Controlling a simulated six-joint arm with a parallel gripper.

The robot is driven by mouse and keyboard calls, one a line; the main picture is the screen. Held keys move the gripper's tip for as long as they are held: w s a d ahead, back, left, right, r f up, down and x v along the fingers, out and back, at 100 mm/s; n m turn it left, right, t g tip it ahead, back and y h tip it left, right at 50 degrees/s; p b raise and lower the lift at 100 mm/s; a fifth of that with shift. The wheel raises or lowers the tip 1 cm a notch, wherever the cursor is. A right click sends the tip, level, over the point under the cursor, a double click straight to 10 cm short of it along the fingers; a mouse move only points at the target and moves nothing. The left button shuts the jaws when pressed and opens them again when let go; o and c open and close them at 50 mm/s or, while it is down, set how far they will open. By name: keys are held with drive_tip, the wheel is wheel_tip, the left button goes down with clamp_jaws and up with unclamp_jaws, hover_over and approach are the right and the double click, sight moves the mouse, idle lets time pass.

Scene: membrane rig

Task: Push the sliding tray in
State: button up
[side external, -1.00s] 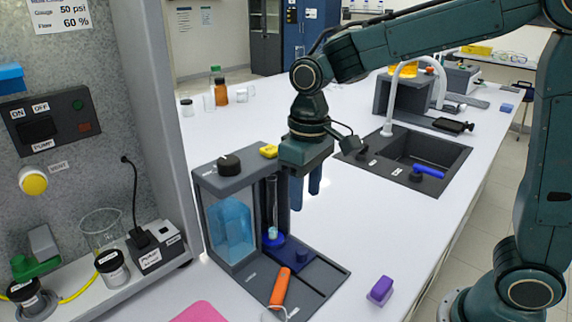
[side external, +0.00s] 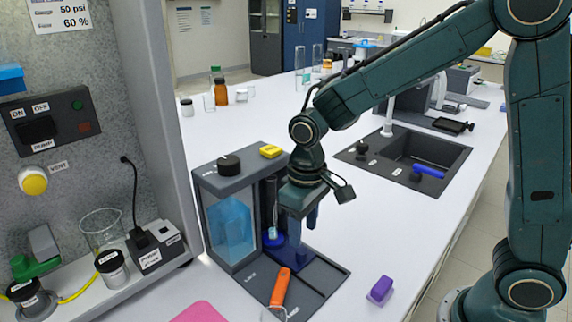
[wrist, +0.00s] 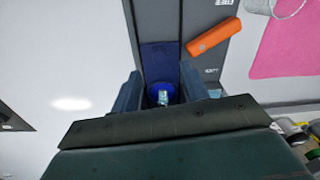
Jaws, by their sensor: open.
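The membrane rig (side external: 215,182) is a grey frame with a clear chamber of blue liquid and a dark base. The sliding tray appears to be the blue piece in the base channel (wrist: 160,58), with a round blue holder (wrist: 162,90) and a small clear vessel (wrist: 163,98) at its inner end. In the side view the blue holder (side external: 273,241) shows beside the chamber, and my gripper hides part of the tray. My gripper (side external: 303,224) is open, pointing down, just right of the rig's column. In the wrist view its fingers (wrist: 160,88) straddle the holder; contact cannot be told.
An orange-handled tool (side external: 280,286) lies on the front of the base, and a purple block (side external: 380,290) lies on the table to the right. A sink (side external: 415,155) is behind right. A pink mat (side external: 200,312) is in front.

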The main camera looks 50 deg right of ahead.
sight(302, 250)
drive_tip(key=shift+f, duration=2.7)
drive_tip(key=shift+c, duration=0.5)
clamp_jaws()
